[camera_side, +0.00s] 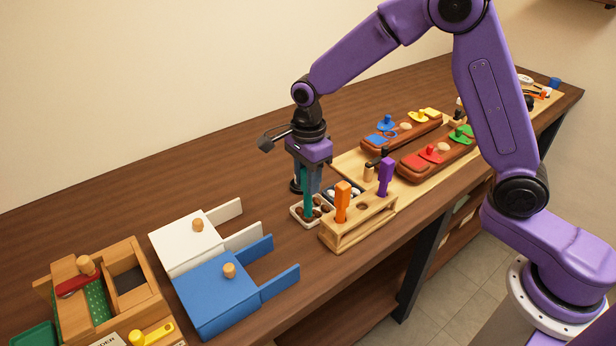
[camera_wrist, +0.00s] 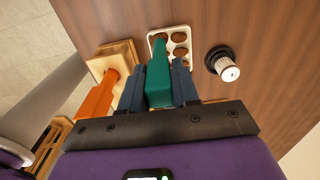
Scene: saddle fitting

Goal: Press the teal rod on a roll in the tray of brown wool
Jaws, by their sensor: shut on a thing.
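My gripper (camera_side: 308,180) is shut on the teal rod (camera_side: 308,203), which hangs upright with its lower end at the small white tray of brown wool rolls (camera_side: 297,207). In the wrist view the teal rod (camera_wrist: 158,82) sits between the two dark blue fingers, and its far end overlaps the tray (camera_wrist: 187,29). Several round brown rolls (camera_wrist: 180,53) show in the tray's cells. The rod hides part of the tray, and I cannot tell whether its tip touches a roll.
A wooden rack (camera_side: 345,237) holding an orange tool (camera_side: 342,200) and a purple tool (camera_side: 385,175) stands close to the right of the tray. A black-based knob (camera_wrist: 222,62) stands beside the tray. White (camera_side: 190,243) and blue (camera_side: 215,295) boxes lie left; bare table lies between.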

